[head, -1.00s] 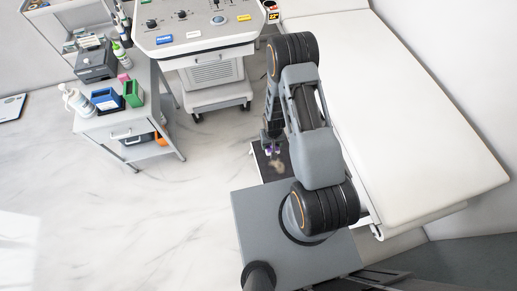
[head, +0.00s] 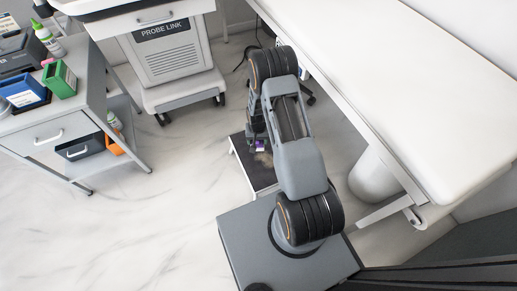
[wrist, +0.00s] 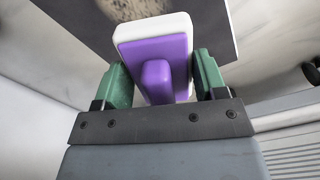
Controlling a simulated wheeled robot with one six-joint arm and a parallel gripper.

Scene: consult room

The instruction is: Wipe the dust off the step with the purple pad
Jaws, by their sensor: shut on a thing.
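The step (head: 264,181) is low, with a dark top and a pale side edge. It stands on the floor in front of my base, and my arm covers part of it. A tan dust patch (head: 264,158) lies on its top; dust also shows at the top edge of the wrist view (wrist: 126,8). The purple pad (wrist: 178,53) has a thick white layer on its far side. My gripper (wrist: 160,76) is shut on the pad's purple grip between green fingers. The pad is over the step, close to the dust; I cannot tell if it touches.
A white couch (head: 415,85) runs along the right, with a round white bin (head: 372,180) under its edge. A grey trolley (head: 50,138) with bottles and boxes is at left. A wheeled machine (head: 165,55) stands behind. The floor at left is clear.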

